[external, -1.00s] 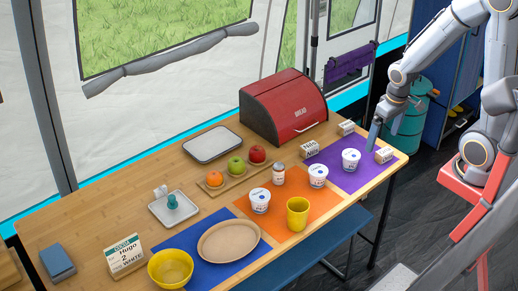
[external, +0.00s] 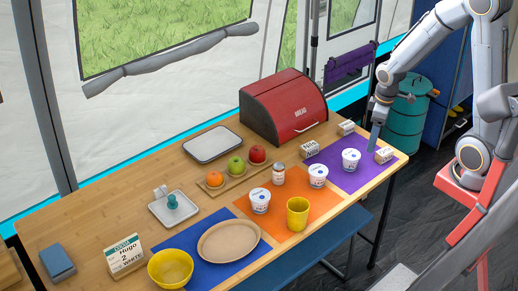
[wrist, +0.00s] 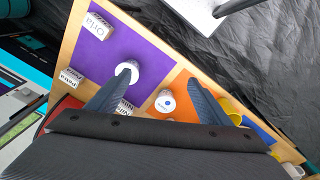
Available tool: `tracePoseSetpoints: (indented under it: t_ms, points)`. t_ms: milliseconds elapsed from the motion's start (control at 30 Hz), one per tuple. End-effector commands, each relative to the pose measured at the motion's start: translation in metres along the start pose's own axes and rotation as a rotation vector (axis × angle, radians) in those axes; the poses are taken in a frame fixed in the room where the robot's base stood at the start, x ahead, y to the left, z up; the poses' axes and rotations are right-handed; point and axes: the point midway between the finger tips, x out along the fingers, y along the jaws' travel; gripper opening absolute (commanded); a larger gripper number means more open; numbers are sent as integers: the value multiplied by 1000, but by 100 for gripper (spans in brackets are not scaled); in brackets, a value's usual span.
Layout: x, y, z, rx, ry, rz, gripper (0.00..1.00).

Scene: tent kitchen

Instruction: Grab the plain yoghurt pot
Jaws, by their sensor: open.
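Three white yoghurt pots stand upright on the table. One pot (external: 351,160) is on the purple mat; two, a middle pot (external: 318,176) and a left pot (external: 260,201), are on the orange mat. Their lid print is too small to tell which is plain. My gripper (external: 374,148) is just right of the purple-mat pot, above the table. In the wrist view my gripper (wrist: 161,78) is open and empty. Its left fingertip overlaps the purple-mat pot (wrist: 132,70) in the picture; an orange-mat pot (wrist: 165,102) shows between the fingers.
Name blocks (external: 384,155) stand around the purple mat (external: 349,182). A small jar (external: 278,173) and yellow cup (external: 297,214) are near the orange-mat pots. A red bread bin (external: 284,106) stands behind. Fruit, a plate and a yellow bowl (external: 170,268) are farther left.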

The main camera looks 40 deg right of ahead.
Motion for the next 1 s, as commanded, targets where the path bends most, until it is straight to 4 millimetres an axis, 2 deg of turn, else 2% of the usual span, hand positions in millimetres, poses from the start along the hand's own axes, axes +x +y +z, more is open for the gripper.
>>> tracePoseSetpoints:
  t_ms: [33, 400, 600, 800, 1000]
  points:
    - [13, 7, -7, -96, -8, -4, 73]
    - [76, 55, -50, -915, -37, -49, 73]
    - [107, 78, -66, -1304, -37, -80, 73]
    - [123, 89, -74, -1511, -33, -100, 73]
    - [135, 90, -73, -1548, -32, -105, 73]
